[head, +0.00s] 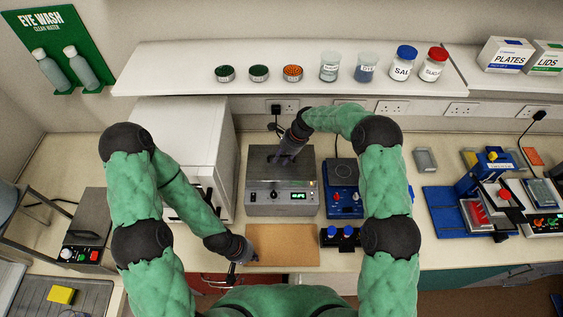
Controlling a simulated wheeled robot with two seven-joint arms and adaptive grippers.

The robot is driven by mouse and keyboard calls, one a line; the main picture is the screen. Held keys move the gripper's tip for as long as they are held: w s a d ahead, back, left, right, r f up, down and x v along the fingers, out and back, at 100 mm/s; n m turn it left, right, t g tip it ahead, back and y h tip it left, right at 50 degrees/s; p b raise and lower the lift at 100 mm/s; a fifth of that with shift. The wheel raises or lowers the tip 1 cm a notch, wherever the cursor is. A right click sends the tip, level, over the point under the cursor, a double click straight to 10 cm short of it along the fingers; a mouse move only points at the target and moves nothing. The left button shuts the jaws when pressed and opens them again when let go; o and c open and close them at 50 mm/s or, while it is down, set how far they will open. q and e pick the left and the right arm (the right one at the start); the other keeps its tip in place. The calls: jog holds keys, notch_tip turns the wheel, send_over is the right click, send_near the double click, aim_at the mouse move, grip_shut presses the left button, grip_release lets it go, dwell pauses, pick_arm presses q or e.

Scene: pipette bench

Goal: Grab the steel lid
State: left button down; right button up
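A grey steel bath with a green display (282,197) stands at the middle of the bench. Its dark grey top, which looks like the steel lid (260,163), lies flat over the box. My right gripper (283,157) reaches down over the middle of that top. Its fingers are small and dark against the steel, so I cannot tell whether they touch or grip a handle. My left gripper (234,272) hangs low by the left front corner of a brown board (283,245), apart from the bath. Its finger opening is too small to read.
A white cabinet (185,130) stands left of the bath. A blue device (343,186) stands close on its right, with a dark rack of blue-capped vials (341,238) in front. A shelf (180,65) with jars runs behind. The brown board is bare.

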jog(key=shift+f, duration=0.1)
jog(key=shift+c, duration=0.3)
grip_shut()
